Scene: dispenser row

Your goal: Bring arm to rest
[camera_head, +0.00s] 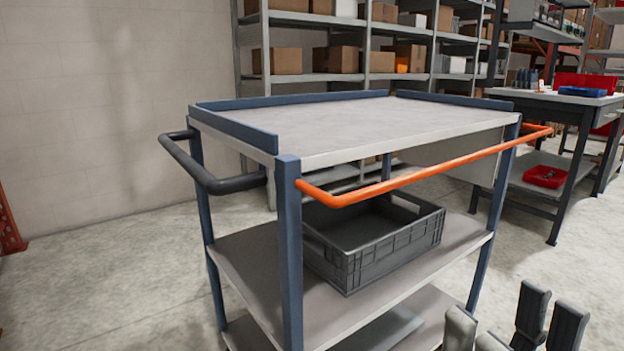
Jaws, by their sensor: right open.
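My right gripper (508,318) is at the bottom right corner of the head view, with its grey and dark fingers pointing up. The fingers stand apart and nothing shows between them. In the picture it is below and right of the trolley (400,122), and I see no contact with it. The rest of my right arm is cut off by the lower edge. My left gripper is not in view.
The trolley has blue posts, an empty top, an orange handle (440,172) and a black handle (213,183). A dark grey crate (400,240) stands on its middle shelf. A workbench (560,97) and shelves of boxes stand behind. Floor is clear at left.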

